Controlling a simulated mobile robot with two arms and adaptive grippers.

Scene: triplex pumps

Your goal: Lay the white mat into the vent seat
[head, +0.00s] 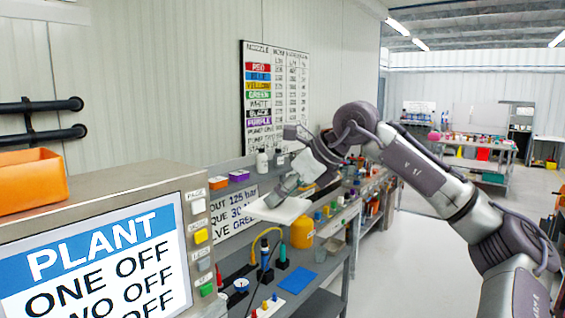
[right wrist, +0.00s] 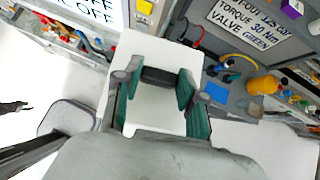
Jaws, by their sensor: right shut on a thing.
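The white mat (head: 283,211) is a flat, pale slab held in the air by my right gripper (head: 283,193) in the middle of the head view, in front of the workbench. In the right wrist view the mat (right wrist: 155,48) spreads between and beyond the fingers of the right gripper (right wrist: 156,95), which is shut on it. The mat looks clear of the surfaces below. I cannot pick out the vent seat in either view. My left gripper is not in view.
A console with a PLANT sign (head: 100,255) and an orange bin (head: 30,180) fills the left. On the bench are a yellow-orange container (head: 302,232), a blue pad (head: 321,251) and a lettered sign (head: 232,215). A colour chart (head: 275,98) hangs behind. The floor at right is clear.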

